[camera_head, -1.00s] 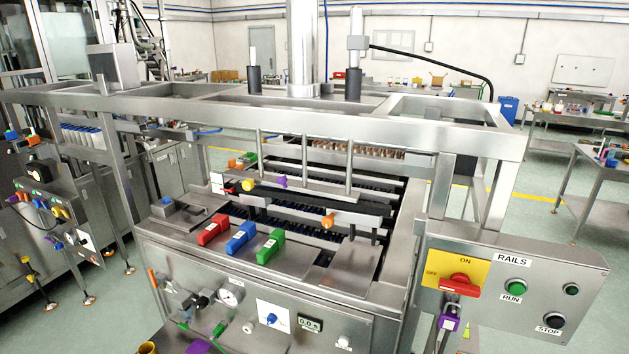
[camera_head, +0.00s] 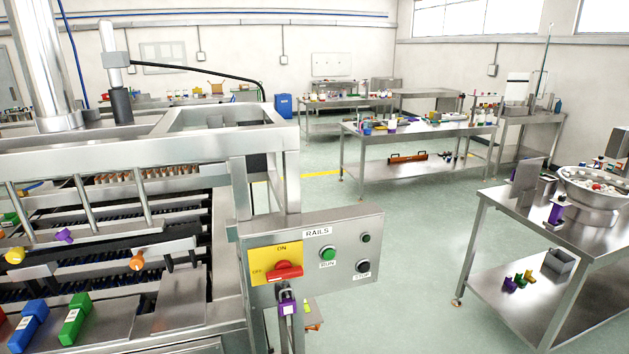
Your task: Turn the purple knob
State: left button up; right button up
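A small purple knob (camera_head: 65,236) sits on the metal rail of the machine at the left, between a yellow knob (camera_head: 15,255) and an orange knob (camera_head: 137,261). A larger purple part with a white label (camera_head: 287,303) is on a metal rod just below the RAILS control panel (camera_head: 345,226). I cannot tell which purple part is the task's knob. Neither of my grippers is in view, and nothing is touching either purple part.
The panel carries a red switch (camera_head: 284,270), a green RUN button (camera_head: 327,253) and a black STOP button (camera_head: 362,266). Blue (camera_head: 29,326) and green (camera_head: 75,320) blocks lie at lower left. Open floor (camera_head: 420,270) lies between the panel and a steel table (camera_head: 575,232).

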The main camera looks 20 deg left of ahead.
aim_at(64, 233)
jog(key=k+j+z, duration=0.1)
jog(key=j, duration=0.35)
jog(key=k+j, duration=0.2)
jog(key=j, duration=0.2)
jog(key=k+j+z, duration=0.15)
jog(key=j, duration=0.3)
jog(key=k+j+z, duration=0.1)
jog(key=j, duration=0.3)
jog(key=k+j, duration=0.35)
jog(key=k+j+z, duration=0.15)
jog(key=j, duration=0.25)
